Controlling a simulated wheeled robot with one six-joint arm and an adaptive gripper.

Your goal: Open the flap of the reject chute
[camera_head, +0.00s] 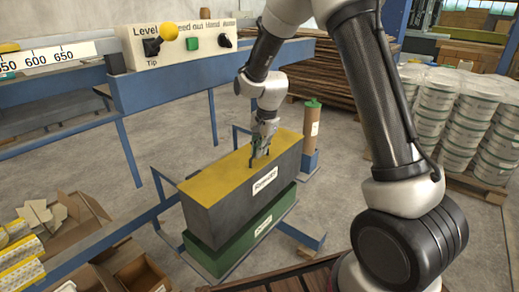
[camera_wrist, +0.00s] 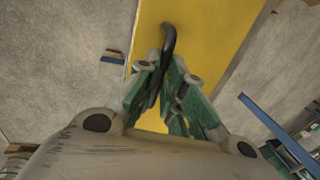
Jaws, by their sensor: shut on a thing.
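The chute (camera_head: 235,205) is a dark grey box with a white label on its front, standing in the middle of the head view. Its yellow flap (camera_head: 215,182) lies flat across the top, closed as far as I can see. The flap also fills the middle of the wrist view (camera_wrist: 215,30). A black curved handle (camera_wrist: 169,38) stands on the flap. My gripper (camera_head: 260,158) reaches down from above at the flap's right part. In the wrist view its green-grey fingers (camera_wrist: 164,85) are shut on the handle, hiding its lower part.
A green labelled box (camera_head: 245,240) sits under the chute. A blue frame (camera_head: 150,215) runs along the left. A control panel (camera_head: 185,45) with knobs stands behind. Cardboard boxes (camera_head: 60,225) lie at left. Pallets of white buckets (camera_head: 470,115) stand at right. Open floor lies behind the chute.

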